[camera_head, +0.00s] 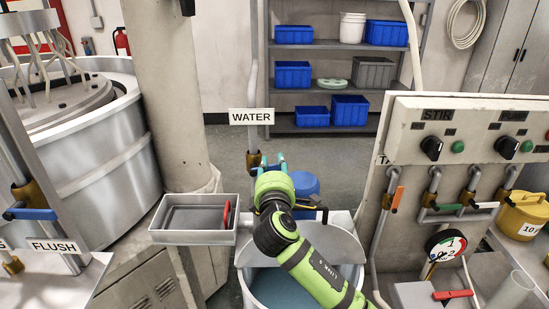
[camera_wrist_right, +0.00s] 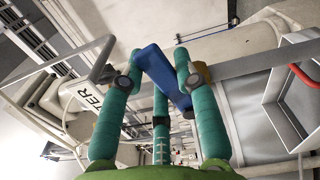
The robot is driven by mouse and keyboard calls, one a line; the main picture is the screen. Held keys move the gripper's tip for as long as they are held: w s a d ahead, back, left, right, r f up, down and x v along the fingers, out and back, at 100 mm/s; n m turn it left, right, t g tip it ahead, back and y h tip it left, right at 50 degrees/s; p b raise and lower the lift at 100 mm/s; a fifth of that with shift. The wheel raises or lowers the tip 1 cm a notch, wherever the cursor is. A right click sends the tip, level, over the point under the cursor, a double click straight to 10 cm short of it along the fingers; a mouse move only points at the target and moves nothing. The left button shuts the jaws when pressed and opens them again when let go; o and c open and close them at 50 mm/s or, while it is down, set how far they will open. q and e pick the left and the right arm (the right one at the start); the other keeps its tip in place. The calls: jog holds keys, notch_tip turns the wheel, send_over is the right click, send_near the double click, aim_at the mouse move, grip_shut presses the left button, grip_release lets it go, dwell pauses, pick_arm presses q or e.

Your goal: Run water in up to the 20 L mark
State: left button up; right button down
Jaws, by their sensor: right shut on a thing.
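The WATER sign (camera_head: 251,116) hangs on a grey standpipe (camera_head: 253,80) with a brass valve (camera_head: 254,158). My right gripper (camera_head: 270,165) is at this valve and hides its lever in the head view. In the right wrist view, the blue lever (camera_wrist_right: 160,72) lies between the teal fingers of my right gripper (camera_wrist_right: 158,88), which is shut on it. Below my right arm, a round pale tank (camera_head: 245,280) with a partly covering lid holds grey-blue liquid (camera_head: 285,290). I see no 20 L mark or running stream. My left gripper is not in view.
A grey tray (camera_head: 165,236) with a red handle sits left of the tank. The control panel (camera_head: 405,135), several levers and a dial gauge (camera_head: 445,245) stand right. A FLUSH sign (camera_head: 54,246) and blue-handled valve (camera_head: 30,213) are left. Shelves stand behind.

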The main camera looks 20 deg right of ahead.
jog(key=shift+a+r+n+p, duration=0.1)
jog(key=shift+r+n+p, duration=0.15)
jog(key=shift+n+p, duration=0.25)
jog(key=c, duration=0.9)
grip_release()
jog(key=shift+w, duration=0.1)
jog(key=v, duration=1.2)
